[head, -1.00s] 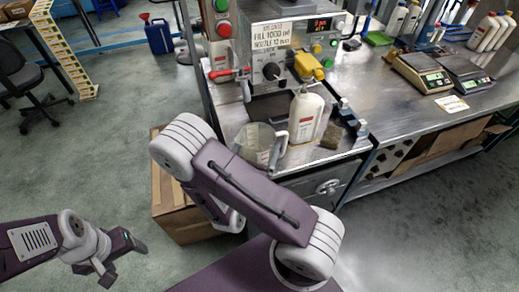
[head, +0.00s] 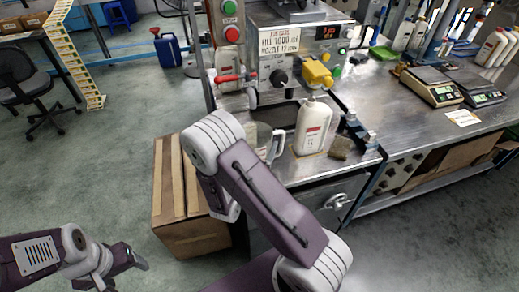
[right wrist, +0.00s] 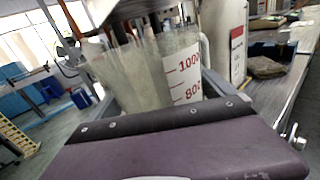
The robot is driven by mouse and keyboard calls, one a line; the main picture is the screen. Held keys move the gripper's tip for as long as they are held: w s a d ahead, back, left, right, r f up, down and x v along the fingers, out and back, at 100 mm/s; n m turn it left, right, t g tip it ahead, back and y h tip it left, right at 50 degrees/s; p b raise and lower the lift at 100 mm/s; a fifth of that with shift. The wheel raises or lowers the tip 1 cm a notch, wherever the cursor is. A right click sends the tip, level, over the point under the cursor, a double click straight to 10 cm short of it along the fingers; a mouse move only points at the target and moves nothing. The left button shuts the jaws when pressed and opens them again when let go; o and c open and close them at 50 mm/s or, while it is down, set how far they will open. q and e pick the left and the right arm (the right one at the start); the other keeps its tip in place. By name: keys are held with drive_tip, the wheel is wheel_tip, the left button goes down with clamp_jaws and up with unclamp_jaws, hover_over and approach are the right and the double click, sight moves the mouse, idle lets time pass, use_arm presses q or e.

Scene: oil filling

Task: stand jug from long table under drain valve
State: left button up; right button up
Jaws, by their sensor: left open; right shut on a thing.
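The clear jug (head: 265,140) is at the front left of the steel counter, below the red-handled valve (head: 232,77) and just left of a white bottle (head: 313,127). My arm hides part of it in the head view. In the right wrist view the jug (right wrist: 150,75) looks roughly upright, with red 1000 and 800 marks and its handle to the right. My right gripper (right wrist: 165,125) is shut on the jug; its fingertips are not clearly seen. Whether the jug's base touches the counter is hidden. My left gripper (head: 120,270) is open and empty at lower left, over the floor.
A cardboard box (head: 185,205) stands on the floor left of the counter. A sponge (head: 341,147) lies right of the bottle. A yellow nozzle (head: 317,73) juts from the machine. Scales (head: 431,87) and more bottles stand along the table at right.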

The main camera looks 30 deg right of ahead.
drive_tip(key=shift+w+d, duration=0.15)
drive_tip(key=shift+w, duration=0.45)
drive_tip(key=shift+w+d, duration=0.15)
drive_tip(key=shift+w, duration=0.45)
drive_tip(key=shift+f, duration=0.2)
drive_tip(key=o, duration=1.1)
drive_tip(key=shift+s+a, duration=0.15)
drive_tip(key=v, duration=0.9)
drive_tip(key=shift+b, duration=0.35)
